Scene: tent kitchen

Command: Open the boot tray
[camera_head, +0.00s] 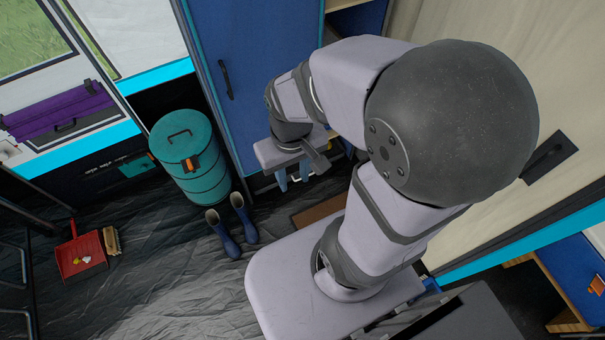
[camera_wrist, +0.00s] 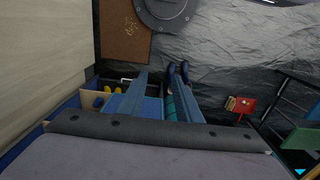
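What looks like the boot tray (camera_wrist: 90,98) is low at the foot of the blue cabinet (camera_head: 262,70), left of my fingers in the wrist view. Small yellow items (camera_wrist: 113,89) and a blue one show in it, with a pale bar handle (camera_wrist: 126,80) at its floor-side edge. In the head view my gripper and arm hide most of this area. I cannot tell how far the tray is pulled out. My gripper (camera_head: 293,180) points down in front of the cabinet. Its two fingers (camera_wrist: 161,92) stand apart with nothing held between them in the wrist view.
A teal drum (camera_head: 190,165) and dark blue boots (camera_head: 232,225) stand left of my gripper. A red dustpan (camera_head: 80,258) and a brush (camera_head: 112,241) lie farther left. A brown mat (camera_wrist: 124,32) lies near my base. Dark floor between is clear.

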